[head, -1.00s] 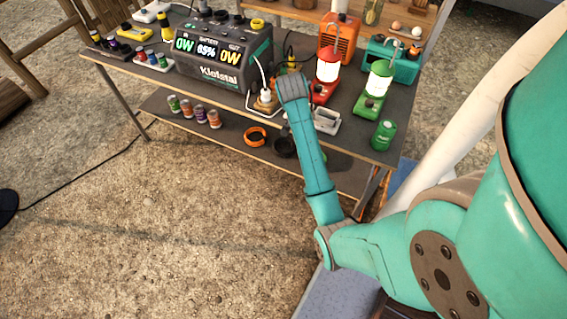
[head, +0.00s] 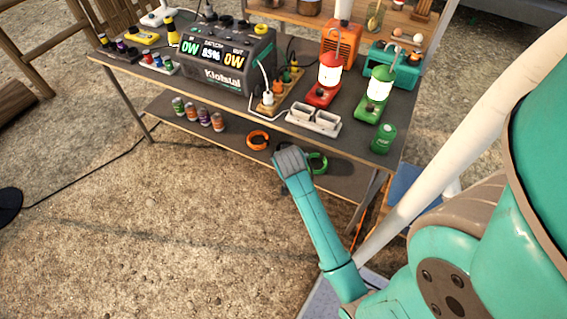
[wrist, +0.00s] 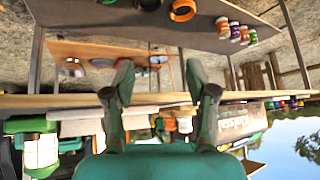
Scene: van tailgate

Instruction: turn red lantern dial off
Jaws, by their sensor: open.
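The red lantern (head: 325,82) stands upright on the table top in the head view, its lamp glowing. Its red base faces me, but its dial is too small to read. A lit green lantern (head: 376,96) stands to its right and also shows upside down in the wrist view (wrist: 40,152). My gripper (wrist: 160,72) is open and empty in the wrist view, its two fingers apart. In the head view the fingers are hidden behind my wrist, which is in front of and below the table's front edge, clear of the red lantern.
A power strip with plugs (head: 272,98) and a power station (head: 226,60) stand to the left. A green can (head: 383,138) stands front right. The lower shelf (head: 240,150) holds cans and rings.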

